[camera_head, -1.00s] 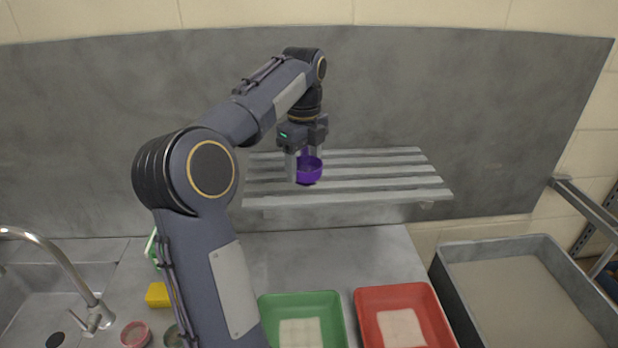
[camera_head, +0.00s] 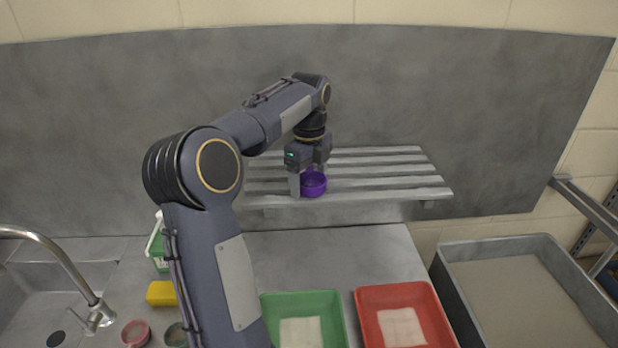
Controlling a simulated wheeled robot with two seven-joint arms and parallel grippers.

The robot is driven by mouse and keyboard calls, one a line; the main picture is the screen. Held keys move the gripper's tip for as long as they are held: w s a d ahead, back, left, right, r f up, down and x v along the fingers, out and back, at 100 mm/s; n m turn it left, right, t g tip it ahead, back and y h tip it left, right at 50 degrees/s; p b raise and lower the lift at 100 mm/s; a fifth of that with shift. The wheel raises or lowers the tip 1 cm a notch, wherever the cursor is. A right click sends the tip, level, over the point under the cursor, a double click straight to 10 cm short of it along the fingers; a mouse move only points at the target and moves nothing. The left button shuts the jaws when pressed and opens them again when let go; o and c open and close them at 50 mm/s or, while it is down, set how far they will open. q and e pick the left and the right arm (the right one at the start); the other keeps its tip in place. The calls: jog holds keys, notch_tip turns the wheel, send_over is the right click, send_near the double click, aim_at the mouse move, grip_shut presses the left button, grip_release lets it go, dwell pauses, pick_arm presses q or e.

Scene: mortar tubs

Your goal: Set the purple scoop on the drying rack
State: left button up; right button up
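The purple scoop (camera_head: 314,185) is a small round cup at the front part of the slatted drying rack (camera_head: 400,178) on the back wall. My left gripper (camera_head: 306,184) points down over the rack with its fingers at the scoop's rim. One finger shows on the scoop's left side; the other is mostly hidden behind or inside the cup. The gripper looks shut on the scoop's wall. The scoop looks level and at slat height, but I cannot tell whether it rests on the slats. My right gripper is not in view.
Below the rack are a green tray (camera_head: 334,332) and a red tray (camera_head: 429,318) on the counter. A grey tub (camera_head: 447,275) stands at right. A sink tap (camera_head: 62,262), yellow sponge (camera_head: 161,293) and small red bowl (camera_head: 135,334) are at left. The rack's right side is clear.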

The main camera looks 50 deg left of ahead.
pick_arm(q)
jog(key=shift+o, duration=0.3)
jog(key=shift+r, duration=0.1)
notch_tip(320, 180, up, 12)
jog(key=s+d+n+t, duration=0.1)
jog(key=s+d+n, duration=0.15)
jog(key=d, duration=0.45)
jog(key=s+d+f+n+t+h, duration=0.3)
jog(key=s+d+f+n+t, duration=0.1)
jog(key=s+d+f+n, duration=1.2)
jog(key=d+f, duration=0.2)
jog(key=d, duration=0.2)
jog(key=shift+d+f+t+h, duration=0.3)
jog(key=shift+d+f+h, duration=0.05)
jog(key=shift+h, duration=0.05)
jog(key=shift+s, duration=0.1)
